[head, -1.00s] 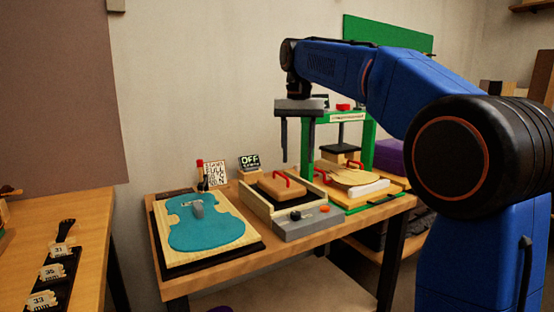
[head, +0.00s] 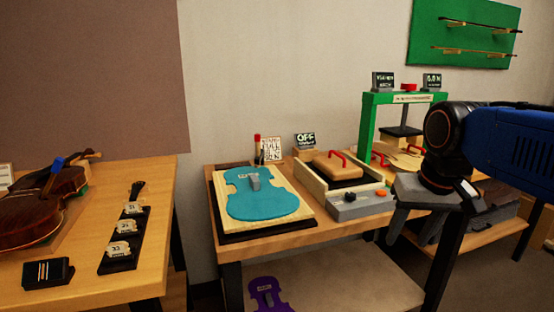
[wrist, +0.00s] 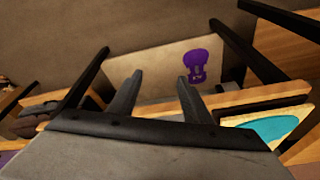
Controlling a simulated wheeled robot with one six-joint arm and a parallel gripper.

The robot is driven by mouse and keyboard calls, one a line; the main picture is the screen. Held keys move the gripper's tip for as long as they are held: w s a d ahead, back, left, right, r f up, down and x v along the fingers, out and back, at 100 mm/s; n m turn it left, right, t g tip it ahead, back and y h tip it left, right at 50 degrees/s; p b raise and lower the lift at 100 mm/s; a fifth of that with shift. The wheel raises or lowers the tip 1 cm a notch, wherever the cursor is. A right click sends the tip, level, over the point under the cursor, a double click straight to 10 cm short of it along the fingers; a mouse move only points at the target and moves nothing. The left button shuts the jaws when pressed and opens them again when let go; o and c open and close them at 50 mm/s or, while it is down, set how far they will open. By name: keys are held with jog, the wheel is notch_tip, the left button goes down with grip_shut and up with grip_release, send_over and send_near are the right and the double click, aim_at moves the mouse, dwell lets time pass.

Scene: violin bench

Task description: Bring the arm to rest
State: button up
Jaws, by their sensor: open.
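My arm, blue and black, comes in from the right edge in the head view. My gripper (head: 416,225) hangs in front of the right end of the workbench (head: 290,240), its two grey fingers apart and nothing between them. In the wrist view the fingers of my gripper (wrist: 157,95) are spread and empty. Beyond them lie the bench's front edge and the pale lower shelf with a purple violin shape (wrist: 196,66). The gripper hides part of the bench's right end.
The bench holds a teal violin-shaped piece (head: 262,195), a grey control box (head: 360,204), and a green press frame (head: 368,130). A table (head: 158,220) at left carries violins and a black strip of numbered bridges (head: 123,240). Floor between the tables looks clear.

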jog(key=s+d+f+n+t, duration=0.1)
jog(key=s+f, duration=0.9)
jog(key=f, duration=0.3)
jog(key=shift+s+d+f+t, duration=0.2)
jog(key=shift+s+f+t, duration=0.05)
jog(key=shift+t, duration=0.05)
dwell(0.9)
